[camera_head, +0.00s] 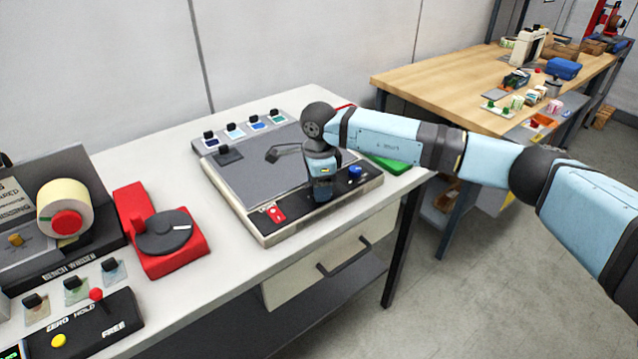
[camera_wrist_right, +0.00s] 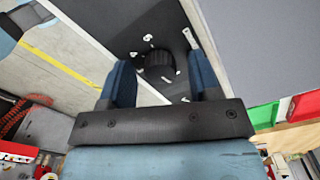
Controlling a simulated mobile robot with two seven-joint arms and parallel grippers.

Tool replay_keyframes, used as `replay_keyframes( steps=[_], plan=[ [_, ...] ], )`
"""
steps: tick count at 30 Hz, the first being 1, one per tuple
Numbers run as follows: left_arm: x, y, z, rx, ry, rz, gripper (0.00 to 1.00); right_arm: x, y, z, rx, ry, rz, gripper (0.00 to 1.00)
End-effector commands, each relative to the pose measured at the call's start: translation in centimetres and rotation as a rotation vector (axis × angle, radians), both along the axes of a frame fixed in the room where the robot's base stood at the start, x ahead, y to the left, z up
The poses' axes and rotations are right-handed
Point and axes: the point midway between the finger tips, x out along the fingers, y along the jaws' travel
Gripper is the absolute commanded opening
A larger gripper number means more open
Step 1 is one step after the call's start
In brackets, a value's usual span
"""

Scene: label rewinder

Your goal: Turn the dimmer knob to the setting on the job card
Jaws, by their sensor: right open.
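A black dimmer knob (camera_wrist_right: 158,60), ringed by white numerals, sits on a dark panel in the right wrist view. My right gripper (camera_wrist_right: 160,78) is open, with one blue finger on each side of the knob in that view. I cannot tell whether the fingers touch it. In the head view my right gripper (camera_head: 322,196) points down over the black front panel of the flat grey-topped device (camera_head: 245,180) and hides the knob. The knob's setting is not readable. I cannot make out which card is the job card. My left gripper is not in view.
A red switch (camera_head: 274,213) and a blue button (camera_head: 355,172) flank my right gripper. A green pad (camera_head: 392,163) lies right of the device. A red base with a dark disc (camera_head: 163,232) and a label roll (camera_head: 62,205) stand left. Bare white tabletop (camera_head: 225,265) lies in front.

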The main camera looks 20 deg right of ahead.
Motion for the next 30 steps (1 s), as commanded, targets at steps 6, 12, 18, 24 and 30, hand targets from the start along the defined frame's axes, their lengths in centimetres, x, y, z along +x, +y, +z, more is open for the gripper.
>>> replay_keyframes(
  steps=[6,12,18,24,30],
  plan=[
    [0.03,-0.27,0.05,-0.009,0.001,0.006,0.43,0.00,0.02,0.03,0.000,0.000,0.000,0.27],
    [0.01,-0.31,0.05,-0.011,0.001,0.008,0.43,0.00,0.02,0.05,0.000,0.000,0.000,0.07],
    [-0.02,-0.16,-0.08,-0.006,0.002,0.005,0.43,0.01,0.02,0.03,0.000,0.000,-0.029,0.08],
    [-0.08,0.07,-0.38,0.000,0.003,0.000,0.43,0.02,0.02,-0.01,0.000,-0.001,-0.124,0.08],
    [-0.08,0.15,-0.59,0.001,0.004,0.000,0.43,0.05,0.02,-0.01,0.001,-0.001,-0.288,0.08]
  ],
)
